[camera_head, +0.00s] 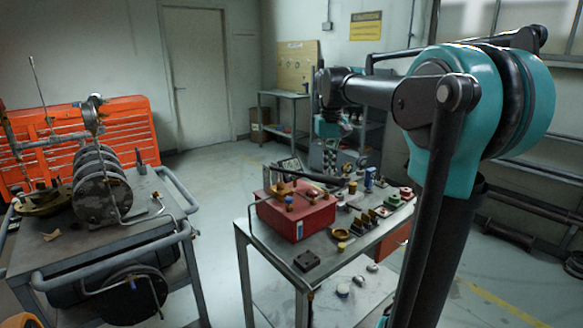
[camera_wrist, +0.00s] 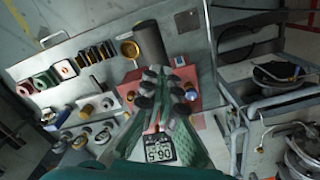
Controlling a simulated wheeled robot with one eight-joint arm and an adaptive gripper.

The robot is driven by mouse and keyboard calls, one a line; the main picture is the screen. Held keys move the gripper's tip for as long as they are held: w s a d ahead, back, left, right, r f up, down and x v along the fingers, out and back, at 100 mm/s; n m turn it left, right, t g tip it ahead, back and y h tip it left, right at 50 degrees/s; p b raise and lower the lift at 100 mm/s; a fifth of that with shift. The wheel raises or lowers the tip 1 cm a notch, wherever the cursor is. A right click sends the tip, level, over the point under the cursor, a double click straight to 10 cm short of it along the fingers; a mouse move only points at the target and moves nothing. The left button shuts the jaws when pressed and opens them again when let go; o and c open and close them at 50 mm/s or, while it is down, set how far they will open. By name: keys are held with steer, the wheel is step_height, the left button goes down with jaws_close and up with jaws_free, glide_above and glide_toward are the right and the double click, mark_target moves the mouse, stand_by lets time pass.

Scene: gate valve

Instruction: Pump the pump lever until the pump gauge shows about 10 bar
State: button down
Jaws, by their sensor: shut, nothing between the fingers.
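The pump is a red box (camera_head: 296,212) on the grey bench, with brass and blue fittings on top; it also shows in the wrist view (camera_wrist: 198,78), partly behind my gripper. A dark rod (camera_head: 312,177), which looks like the pump lever, lies nearly level over the box. In the wrist view its thick dark end (camera_wrist: 148,42) rises just beyond my fingertips. My gripper (camera_wrist: 158,84) is shut and empty, apparently above the bench beside the lever; I cannot tell whether it touches the lever.
Several small parts and coloured buttons (camera_head: 404,193) crowd the bench to the pump's right. A dark square block (camera_head: 307,260) lies at the near edge. A grey trolley with a ribbed valve (camera_head: 102,188) stands left, with a floor gap between.

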step_height(320, 180, down, 13)
steer(key=shift+r, duration=0.15)
stand_by(0.7)
step_height(320, 180, up, 13)
steer(key=shift+f, duration=0.1)
stand_by(0.5)
step_height(320, 180, down, 7)
stand_by(1.2)
